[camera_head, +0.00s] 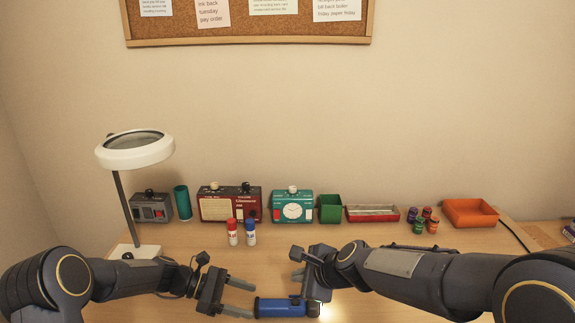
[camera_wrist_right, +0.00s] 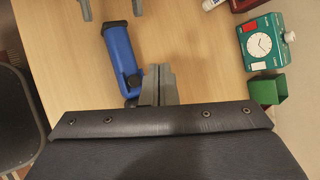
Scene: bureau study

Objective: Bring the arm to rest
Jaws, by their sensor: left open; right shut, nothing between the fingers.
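My left gripper (camera_head: 240,299) is open, low at the front of the desk, with its fingers pointing right toward a blue flashlight. The blue flashlight (camera_head: 280,307) lies on the desk between my two grippers, and a bright glow shows at its right end. My right gripper (camera_head: 297,276) is shut and empty, just above and behind the flashlight's right part. In the right wrist view the shut fingers (camera_wrist_right: 160,85) are beside the blue flashlight (camera_wrist_right: 118,52). Tips of the left gripper's fingers show at the top of that view.
Along the back stand a grey radio (camera_head: 151,207), red radio (camera_head: 229,204), teal clock (camera_head: 292,206), green box (camera_head: 330,208), red tray (camera_head: 372,213) and orange tray (camera_head: 470,212). Two small bottles (camera_head: 241,232) stand mid-desk. A white lamp (camera_head: 137,151) is at left. Several small jars (camera_head: 422,221) stand right.

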